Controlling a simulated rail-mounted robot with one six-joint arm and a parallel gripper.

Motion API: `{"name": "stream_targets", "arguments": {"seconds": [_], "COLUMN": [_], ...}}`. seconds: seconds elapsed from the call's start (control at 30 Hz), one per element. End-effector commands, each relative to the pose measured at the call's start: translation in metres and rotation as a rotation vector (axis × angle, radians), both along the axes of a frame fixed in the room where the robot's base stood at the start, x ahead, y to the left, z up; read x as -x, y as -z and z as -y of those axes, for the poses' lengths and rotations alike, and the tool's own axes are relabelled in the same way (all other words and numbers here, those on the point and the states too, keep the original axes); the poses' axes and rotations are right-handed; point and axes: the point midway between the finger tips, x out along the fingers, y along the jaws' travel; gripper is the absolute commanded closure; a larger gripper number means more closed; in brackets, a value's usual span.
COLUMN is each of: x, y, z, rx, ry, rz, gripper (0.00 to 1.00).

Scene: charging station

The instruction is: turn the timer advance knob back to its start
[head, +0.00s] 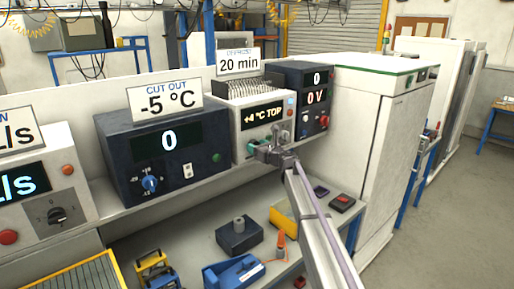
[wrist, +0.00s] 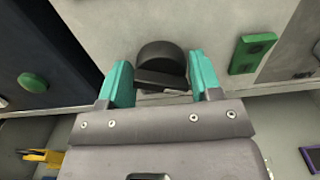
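The timer advance knob (wrist: 161,62) is black and round with a raised bar. In the wrist view it sits at the top middle on the light front of the white unit (head: 240,123). My gripper (wrist: 160,70) has one green finger on each side of the knob. The fingers are close to its sides; I cannot tell whether they touch it. In the head view my gripper (head: 272,150) is at the unit's lower front and hides the knob. The unit's display (head: 264,116) reads "+4 °C TOP", and the sign above (head: 238,62) reads "DEFROST 20 min".
A dark "CUT OUT" unit (head: 119,150) stands at left, and another dark unit (head: 304,77) at right. Below, a shelf holds a dark box (head: 232,238) and tools.

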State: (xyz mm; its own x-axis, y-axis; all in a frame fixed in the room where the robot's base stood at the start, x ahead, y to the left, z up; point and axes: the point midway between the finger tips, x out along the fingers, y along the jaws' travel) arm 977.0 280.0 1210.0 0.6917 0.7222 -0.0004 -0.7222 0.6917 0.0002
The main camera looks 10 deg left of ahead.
Motion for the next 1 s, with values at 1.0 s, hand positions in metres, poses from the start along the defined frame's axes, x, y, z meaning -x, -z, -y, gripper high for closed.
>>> {"name": "stream_targets", "arguments": {"seconds": [1.0], "x": [0.0015], "y": [0.0004], "z": [-0.001], "rx": [0.204], "ry": [-0.001], "rz": [0.213], "gripper": [0.69]}}
